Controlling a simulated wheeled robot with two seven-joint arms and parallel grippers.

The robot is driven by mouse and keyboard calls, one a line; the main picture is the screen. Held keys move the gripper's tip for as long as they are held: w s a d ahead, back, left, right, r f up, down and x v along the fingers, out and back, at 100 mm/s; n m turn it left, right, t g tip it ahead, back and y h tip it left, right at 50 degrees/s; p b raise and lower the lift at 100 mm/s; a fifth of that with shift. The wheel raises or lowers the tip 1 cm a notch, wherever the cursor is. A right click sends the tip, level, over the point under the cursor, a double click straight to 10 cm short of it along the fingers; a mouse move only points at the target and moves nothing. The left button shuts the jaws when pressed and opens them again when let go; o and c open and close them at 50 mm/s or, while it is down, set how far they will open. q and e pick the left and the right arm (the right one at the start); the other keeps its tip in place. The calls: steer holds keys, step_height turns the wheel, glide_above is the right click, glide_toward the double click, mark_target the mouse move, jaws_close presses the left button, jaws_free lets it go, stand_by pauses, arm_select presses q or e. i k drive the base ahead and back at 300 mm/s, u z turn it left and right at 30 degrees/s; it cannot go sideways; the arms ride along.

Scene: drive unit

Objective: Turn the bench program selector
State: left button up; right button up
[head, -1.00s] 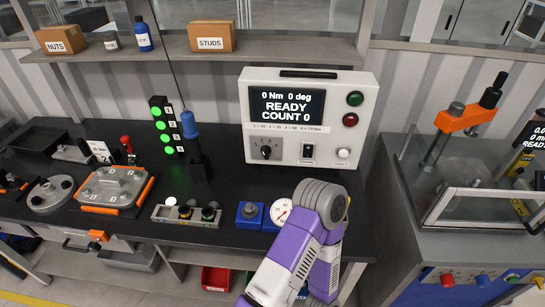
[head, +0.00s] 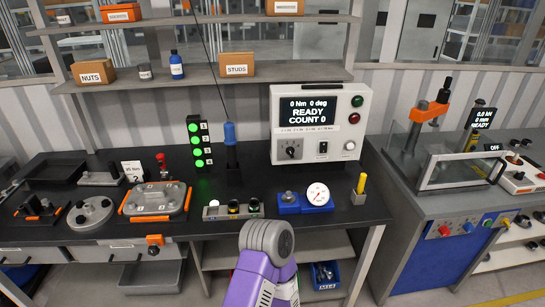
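The bench controller (head: 320,124) is a light box standing at the back right of the dark bench. Its display reads "0 Nm 0 deg READY COUNT 0". The program selector (head: 291,149) is a black round knob with a light pointer mark at the lower left of its panel. The printed line of settings above it is too small to read surely. A purple and grey link of one of my arms rises from the bottom centre, in front of the bench edge and well below the selector. Neither gripper is in view.
A small switch (head: 323,147) and a white button (head: 349,146) sit right of the selector. A blue block with a round gauge (head: 317,194), a button box (head: 233,210) and a yellow-handled piece (head: 361,187) stand in front. A blue-handled tool (head: 230,135) stands left.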

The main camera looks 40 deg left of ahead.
mark_target(291, 152)
steer(key=u, duration=1.75)
